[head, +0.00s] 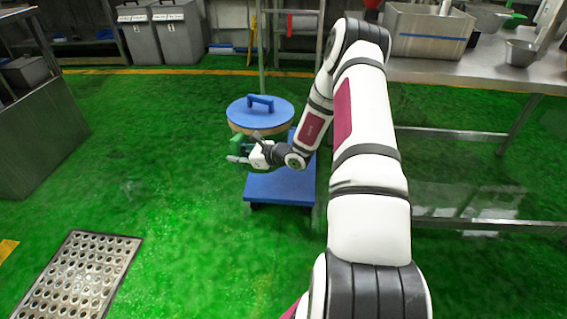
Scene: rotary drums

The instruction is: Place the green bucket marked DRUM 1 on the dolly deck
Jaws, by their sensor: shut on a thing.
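My gripper (240,157) is low over the front-left part of the blue dolly deck (282,190), just in front of a drum with a blue lid. It is shut on a dark green thing (237,144), which I take to be the green bucket. Only a small part of it shows beside the fingers, and no DRUM 1 marking can be read. The bare front of the deck shows below my gripper. I cannot tell whether the green thing touches the deck.
The blue-lidded drum (259,110) with a tan side stands at the deck's back. A steel table (455,70) with a steel bin (428,30) and bowls is at right. A floor grate (80,275) lies at lower left. Green floor left of the dolly is clear.

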